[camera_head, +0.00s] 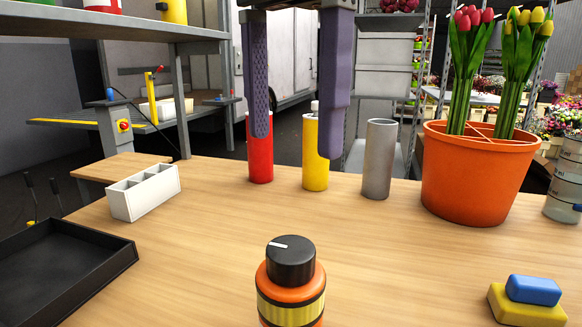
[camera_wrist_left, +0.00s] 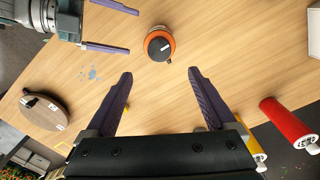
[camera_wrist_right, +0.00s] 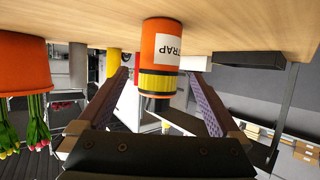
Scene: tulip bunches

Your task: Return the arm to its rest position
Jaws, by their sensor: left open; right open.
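My left gripper (camera_head: 295,148) hangs down from the top of the head view with its two purple fingers wide apart and nothing between them. It also shows open in the left wrist view (camera_wrist_left: 160,75). My right gripper is outside the head view. Its spread fingers show in the right wrist view (camera_wrist_right: 160,74) and at the top left of the left wrist view (camera_wrist_left: 133,29). An orange bottle with a black cap (camera_head: 290,284) stands upright at the front of the table. In the right wrist view the bottle (camera_wrist_right: 160,48) appears inverted, beyond the open fingers and not gripped.
Red (camera_head: 260,150), yellow (camera_head: 315,165) and grey (camera_head: 378,158) cylinders stand along the back. An orange pot (camera_head: 470,185) holds red and yellow tulips. A white divided box (camera_head: 147,196) and black tray (camera_head: 115,255) are left. A yellow-blue block (camera_head: 528,302) lies front right. The table (camera_head: 230,225) is clear mid-left.

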